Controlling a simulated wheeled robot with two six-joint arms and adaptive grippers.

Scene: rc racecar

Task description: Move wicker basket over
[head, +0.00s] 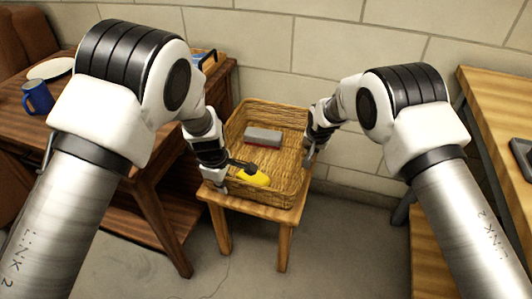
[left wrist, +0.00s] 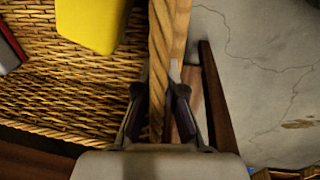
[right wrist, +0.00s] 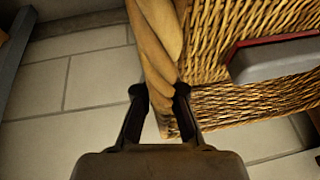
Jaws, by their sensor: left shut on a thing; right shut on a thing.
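The wicker basket (head: 238,122) sits on a small wooden stool (head: 262,211) in the middle of the head view. My left gripper (head: 217,183) is shut on the basket's left front rim, which runs between its fingers in the left wrist view (left wrist: 159,95). My right gripper (head: 311,160) is at the basket's right side; in the right wrist view its fingers (right wrist: 160,95) are shut on the woven rim (right wrist: 158,50). Inside the basket lie a yellow object (head: 252,179) and a grey block with a red edge (head: 264,136).
A dark wooden table (head: 150,165) with a blue mug (head: 37,97) and a white plate (head: 52,68) stands at left. A wooden bench (head: 500,95) with a dark object is at right. A block wall (head: 290,50) is close behind the basket. Concrete floor (head: 335,240) is clear in front.

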